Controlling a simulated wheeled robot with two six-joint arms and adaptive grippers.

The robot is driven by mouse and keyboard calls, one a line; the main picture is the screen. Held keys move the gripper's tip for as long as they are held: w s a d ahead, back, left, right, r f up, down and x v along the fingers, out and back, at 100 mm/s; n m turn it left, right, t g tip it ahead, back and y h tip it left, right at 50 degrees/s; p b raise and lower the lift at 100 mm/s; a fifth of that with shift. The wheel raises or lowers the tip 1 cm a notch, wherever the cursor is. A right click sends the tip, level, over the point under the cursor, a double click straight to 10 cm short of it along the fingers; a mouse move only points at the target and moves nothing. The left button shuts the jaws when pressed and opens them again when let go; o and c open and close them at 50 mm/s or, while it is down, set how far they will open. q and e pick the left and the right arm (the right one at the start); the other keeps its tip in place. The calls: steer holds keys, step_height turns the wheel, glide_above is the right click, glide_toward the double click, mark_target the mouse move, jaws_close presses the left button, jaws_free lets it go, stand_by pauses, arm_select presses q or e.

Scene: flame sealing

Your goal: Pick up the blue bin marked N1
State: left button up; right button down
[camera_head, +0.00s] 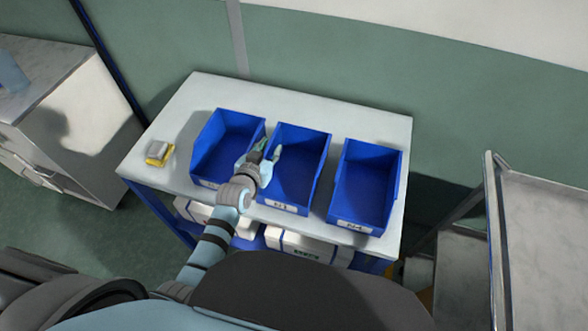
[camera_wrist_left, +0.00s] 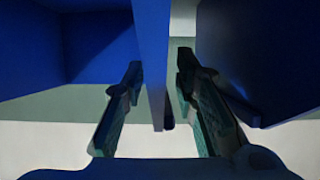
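Three open blue bins stand in a row on a white table. The middle bin (camera_head: 290,180) has a front label (camera_head: 280,206) that seems to read N1. My left gripper (camera_head: 268,152) is over its left wall, near the left bin (camera_head: 226,140). The fingers are open, one on each side of that wall. In the left wrist view the open left gripper (camera_wrist_left: 160,85) has a blue wall (camera_wrist_left: 152,55) between its fingers, with no clear contact. My left forearm and hand cover part of the left bin and its label. My right gripper is not in view.
The right bin (camera_head: 365,185) stands apart from the middle one. A small yellow and grey item (camera_head: 158,152) lies on the table's (camera_head: 180,110) left side. White boxes (camera_head: 300,245) sit below the tabletop. A metal cart (camera_head: 545,230) is at right, a cabinet (camera_head: 75,130) at left.

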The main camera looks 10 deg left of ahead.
arm_select(q)
steer(key=shift+s+r, duration=0.1)
jaws_close()
